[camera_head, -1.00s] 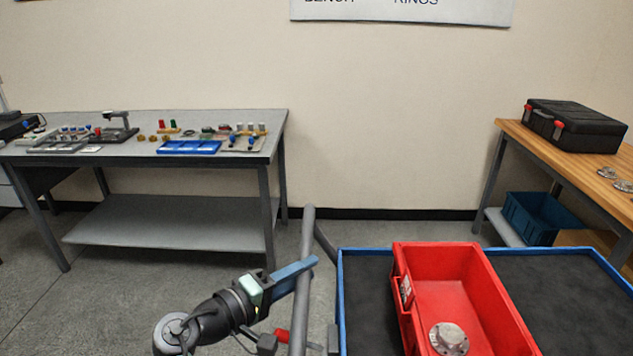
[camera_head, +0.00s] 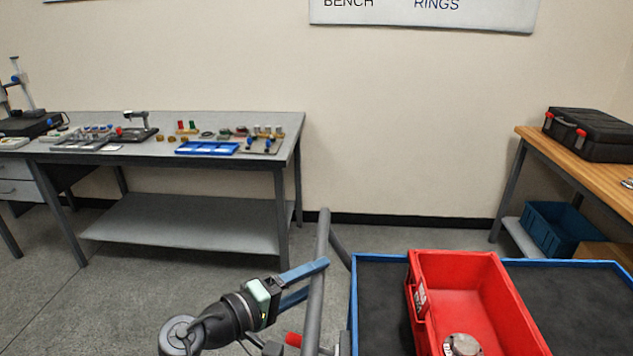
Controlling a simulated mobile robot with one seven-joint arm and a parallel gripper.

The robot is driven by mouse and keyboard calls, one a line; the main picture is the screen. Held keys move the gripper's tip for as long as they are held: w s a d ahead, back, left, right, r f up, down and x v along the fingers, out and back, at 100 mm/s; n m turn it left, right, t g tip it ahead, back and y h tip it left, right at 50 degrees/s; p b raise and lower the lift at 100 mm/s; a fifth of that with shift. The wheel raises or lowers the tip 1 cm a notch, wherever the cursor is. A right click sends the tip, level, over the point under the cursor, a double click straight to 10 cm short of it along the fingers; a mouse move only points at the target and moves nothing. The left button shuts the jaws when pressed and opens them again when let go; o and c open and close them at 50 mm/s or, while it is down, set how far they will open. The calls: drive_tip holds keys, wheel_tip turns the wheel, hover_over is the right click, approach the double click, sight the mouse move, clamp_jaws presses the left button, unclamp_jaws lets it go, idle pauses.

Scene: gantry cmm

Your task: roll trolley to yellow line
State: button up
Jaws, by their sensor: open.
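The trolley (camera_head: 384,290) has a dark top with a blue rim and stands at the lower right. A grey tubular handle (camera_head: 318,278) rises at its left side. My gripper (camera_head: 308,280) is at the handle, with its blue fingers apart and the upper finger lying across the bar in the picture. I cannot tell whether the fingers touch the bar. A red bin (camera_head: 465,280) sits on the trolley with a round metal part (camera_head: 462,345) inside it. No yellow line shows in this view.
A grey bench (camera_head: 255,165) with small gauges and a blue tray (camera_head: 207,148) stands at the back left. A wooden table (camera_head: 575,160) with a black case (camera_head: 592,133) stands at the right, with a blue crate (camera_head: 553,228) beneath. Grey floor (camera_head: 150,290) is clear at left.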

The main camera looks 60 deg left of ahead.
drive_tip(key=s+d+r, duration=0.1)
drive_tip(key=s, duration=1)
drive_tip(key=shift+s+d+r, duration=0.3)
